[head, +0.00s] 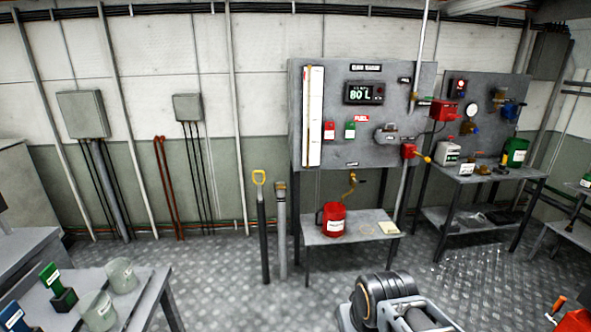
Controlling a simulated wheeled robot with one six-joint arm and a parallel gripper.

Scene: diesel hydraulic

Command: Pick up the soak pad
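A small pale-yellow square pad (388,228), which looks like the soak pad, lies flat near the right front edge of a low grey table (356,234). The table stands below the left gauge panel. A red can (333,219) stands on the same table, to the left of the pad and apart from it. Part of my own arm shows at the bottom of the view, in front of the table. My gripper's fingers do not show.
A workbench (487,172) with a green can (514,153) stands at the back right. A side table (75,306) with cups is at the lower left. Two upright tubes, one yellow-handled (262,230), stand left of the low table. The chequer-plate floor (225,292) before it is largely clear.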

